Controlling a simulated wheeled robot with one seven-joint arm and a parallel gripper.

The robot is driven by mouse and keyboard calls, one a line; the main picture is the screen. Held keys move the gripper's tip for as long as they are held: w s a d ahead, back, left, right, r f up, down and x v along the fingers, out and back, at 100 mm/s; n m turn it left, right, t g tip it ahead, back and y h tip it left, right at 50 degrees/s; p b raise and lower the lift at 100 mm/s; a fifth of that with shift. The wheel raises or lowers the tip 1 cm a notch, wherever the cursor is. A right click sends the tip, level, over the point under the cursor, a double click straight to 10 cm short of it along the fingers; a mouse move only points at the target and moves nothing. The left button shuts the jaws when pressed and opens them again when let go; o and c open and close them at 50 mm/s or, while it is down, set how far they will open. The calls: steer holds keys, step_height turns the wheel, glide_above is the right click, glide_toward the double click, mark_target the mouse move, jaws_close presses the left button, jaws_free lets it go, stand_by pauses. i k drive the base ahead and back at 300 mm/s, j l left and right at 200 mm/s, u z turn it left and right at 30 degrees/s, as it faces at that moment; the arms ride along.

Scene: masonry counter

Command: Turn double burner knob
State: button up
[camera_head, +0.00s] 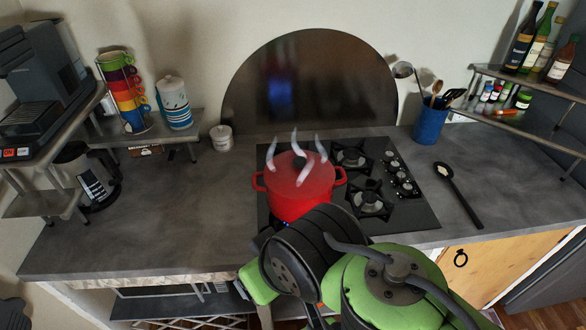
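The black gas cooktop (405,216) is set in the grey counter, with a column of several knobs (400,178) along its right side. I cannot tell which knob is the double burner's. A red pot (300,190) with a lid and white steam stands on the left burner, with a bit of blue flame at its base. Two burners, a rear one (352,157) and a front one (370,198), are bare. My green and black arm covers the front of the cooktop. My gripper's fingers are hidden behind the arm, so its opening cannot be seen.
A black spoon (458,194) lies right of the cooktop. A blue utensil cup (430,124) stands behind it, near a shelf with bottles (535,45). The left counter (190,220) is clear.

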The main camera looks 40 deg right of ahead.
mark_target(400, 177)
steer(key=z, duration=2.2)
